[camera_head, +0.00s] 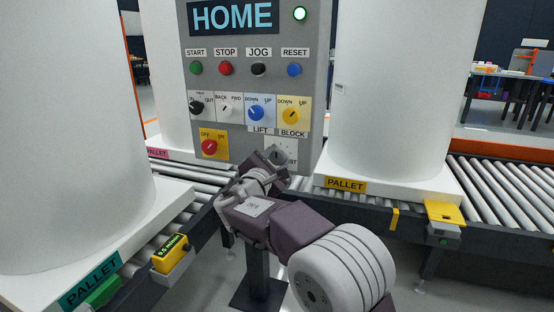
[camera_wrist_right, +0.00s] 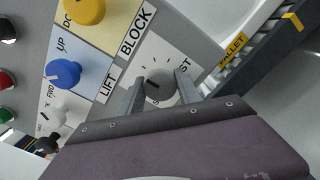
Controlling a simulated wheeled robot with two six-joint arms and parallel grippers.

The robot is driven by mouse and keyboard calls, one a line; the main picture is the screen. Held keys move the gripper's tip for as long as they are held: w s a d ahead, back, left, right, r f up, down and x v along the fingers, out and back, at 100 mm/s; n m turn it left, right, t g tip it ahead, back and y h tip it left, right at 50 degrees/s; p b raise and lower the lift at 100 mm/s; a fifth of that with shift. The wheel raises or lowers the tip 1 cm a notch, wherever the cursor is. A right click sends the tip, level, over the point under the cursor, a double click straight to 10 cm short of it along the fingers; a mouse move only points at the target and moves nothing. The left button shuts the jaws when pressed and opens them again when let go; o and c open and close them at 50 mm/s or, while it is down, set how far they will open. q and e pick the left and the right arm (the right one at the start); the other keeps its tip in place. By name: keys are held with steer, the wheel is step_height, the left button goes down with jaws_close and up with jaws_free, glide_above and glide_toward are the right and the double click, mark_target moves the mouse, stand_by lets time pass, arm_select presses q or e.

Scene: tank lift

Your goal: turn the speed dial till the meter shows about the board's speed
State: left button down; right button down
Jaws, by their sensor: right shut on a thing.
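The speed dial (camera_wrist_right: 160,86) is a grey knob with a dark pointer mark on a white plate, its lettering partly hidden. My right gripper (camera_wrist_right: 161,80) is shut on it, one finger on each side. In the head view my right gripper (camera_head: 273,158) reaches the dial's plate (camera_head: 288,147) at the panel's lower right and covers most of the dial. The meter (camera_head: 171,253) is a small yellow box on the conveyor's side rail; its green figures look like 5.5 m/min but are small. The board (camera_head: 232,16) reads HOME; no speed shows on it. My left gripper is not in view.
Large white tanks (camera_head: 395,90) on pallets stand on both sides, on roller conveyors.

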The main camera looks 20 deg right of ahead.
steer(key=c, duration=0.8)
jaws_free()
steer(key=p+v, duration=0.2)
steer(key=v, duration=0.7)
